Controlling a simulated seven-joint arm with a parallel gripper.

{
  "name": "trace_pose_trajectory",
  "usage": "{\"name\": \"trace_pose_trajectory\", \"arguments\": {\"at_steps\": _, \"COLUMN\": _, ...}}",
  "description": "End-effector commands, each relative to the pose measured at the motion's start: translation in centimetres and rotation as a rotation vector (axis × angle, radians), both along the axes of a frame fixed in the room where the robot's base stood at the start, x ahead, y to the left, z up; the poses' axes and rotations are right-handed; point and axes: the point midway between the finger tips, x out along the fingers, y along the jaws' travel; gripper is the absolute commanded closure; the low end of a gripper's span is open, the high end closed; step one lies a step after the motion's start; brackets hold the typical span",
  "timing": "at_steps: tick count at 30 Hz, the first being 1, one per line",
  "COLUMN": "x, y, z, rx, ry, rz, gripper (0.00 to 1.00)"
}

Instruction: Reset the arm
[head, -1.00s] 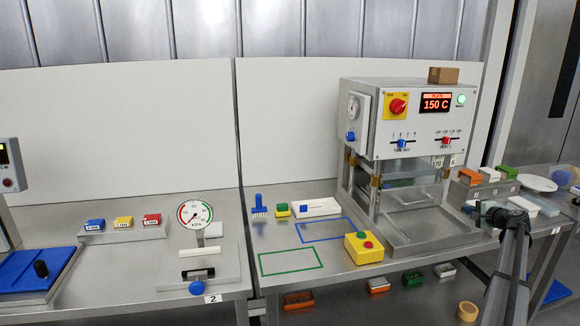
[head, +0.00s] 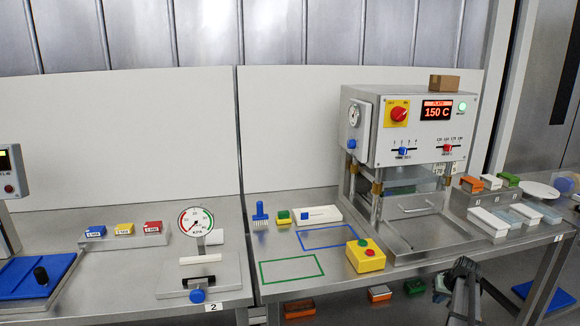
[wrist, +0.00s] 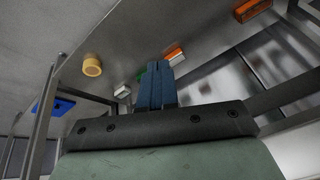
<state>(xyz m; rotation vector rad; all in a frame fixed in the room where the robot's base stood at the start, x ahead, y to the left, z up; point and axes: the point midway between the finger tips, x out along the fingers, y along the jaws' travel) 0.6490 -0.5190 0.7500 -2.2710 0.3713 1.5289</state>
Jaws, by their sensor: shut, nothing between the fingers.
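My gripper (wrist: 156,88) shows in the wrist view with its two dark blue-grey fingers pressed together and nothing between them. In the head view my arm's dark end (head: 460,275) is at the lower right, in front of the steel table's front edge and below the level of its top. Which part of that end is the fingertips is hard to tell in the head view. The wrist view looks towards the lower shelf, with a tan ring (wrist: 92,65) and several small blocks beyond the fingers.
The press (head: 412,130) reads 150 C and stands on the table behind my arm. A yellow button box (head: 366,262) sits at the table's front. Racked blocks and white trays (head: 488,222) stand at right. Table legs and a blue item (wrist: 55,106) flank the wrist view.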

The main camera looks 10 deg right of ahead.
Motion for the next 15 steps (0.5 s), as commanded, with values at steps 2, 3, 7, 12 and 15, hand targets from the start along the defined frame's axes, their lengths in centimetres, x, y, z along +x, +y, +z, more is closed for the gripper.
{"name": "trace_pose_trajectory", "arguments": {"at_steps": 2, "x": -0.9, "y": 4.2, "z": -3.4, "rx": 0.002, "ry": 0.067, "rz": 0.057, "gripper": 1.0}}
{"name": "trace_pose_trajectory", "arguments": {"at_steps": 3, "x": -1.2, "y": 5.9, "z": -4.9, "rx": 0.004, "ry": 0.098, "rz": 0.081, "gripper": 1.0}}
{"name": "trace_pose_trajectory", "arguments": {"at_steps": 7, "x": -2.3, "y": 11.6, "z": -9.4, "rx": 0.024, "ry": 0.179, "rz": 0.136, "gripper": 1.0}}
{"name": "trace_pose_trajectory", "arguments": {"at_steps": 12, "x": -4.0, "y": 18.8, "z": -14.6, "rx": 0.063, "ry": 0.265, "rz": 0.184, "gripper": 1.0}}
{"name": "trace_pose_trajectory", "arguments": {"at_steps": 15, "x": -5.6, "y": 23.0, "z": -17.4, "rx": 0.085, "ry": 0.315, "rz": 0.208, "gripper": 1.0}}
